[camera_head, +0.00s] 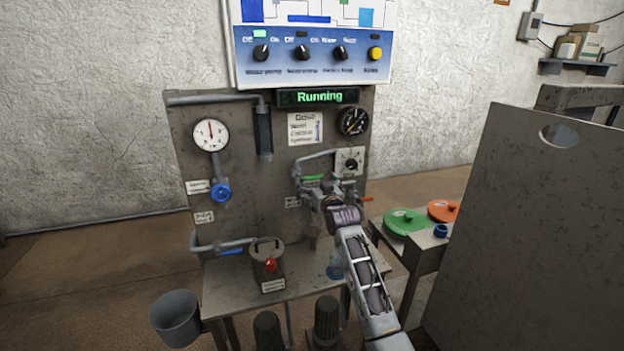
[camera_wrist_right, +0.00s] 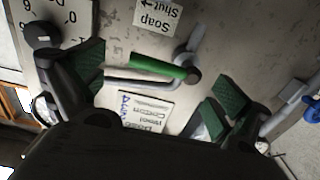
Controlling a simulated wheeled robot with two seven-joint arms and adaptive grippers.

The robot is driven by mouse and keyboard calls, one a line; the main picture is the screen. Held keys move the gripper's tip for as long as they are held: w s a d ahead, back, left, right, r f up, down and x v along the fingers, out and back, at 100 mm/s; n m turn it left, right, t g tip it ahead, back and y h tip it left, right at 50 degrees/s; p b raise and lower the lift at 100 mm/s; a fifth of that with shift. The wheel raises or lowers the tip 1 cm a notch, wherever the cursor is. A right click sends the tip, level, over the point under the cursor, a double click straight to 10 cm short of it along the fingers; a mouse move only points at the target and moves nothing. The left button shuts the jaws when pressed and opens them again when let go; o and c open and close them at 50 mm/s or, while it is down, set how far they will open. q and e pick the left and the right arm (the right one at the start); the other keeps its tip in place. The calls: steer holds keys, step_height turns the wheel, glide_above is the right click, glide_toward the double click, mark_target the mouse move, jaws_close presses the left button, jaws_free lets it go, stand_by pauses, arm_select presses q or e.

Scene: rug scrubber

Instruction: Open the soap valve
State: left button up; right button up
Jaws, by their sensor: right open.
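The green handle also shows in the head view (camera_head: 313,178), lying roughly level across the panel. My right gripper (camera_wrist_right: 160,87) is open, with its green finger pads on either side of the handle and apart from it. In the head view my right gripper (camera_head: 325,192) is in front of the panel just below the handle, and partly hides the pipework. My left gripper is not in view.
A dial knob (camera_wrist_right: 40,35) and pipe sit close to the left finger in the wrist view. A red lever (camera_head: 367,199) is right of my gripper, and a blue valve wheel (camera_head: 221,192) is left. A large grey board (camera_head: 540,220) stands at the right.

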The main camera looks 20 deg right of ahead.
mark_target(313, 177)
steer(key=shift+w, duration=2)
steer(key=shift+r, duration=0.1)
steer(key=c, duration=1.3)
steer(key=shift+o, duration=0.2)
steer(key=shift+r, duration=0.15)
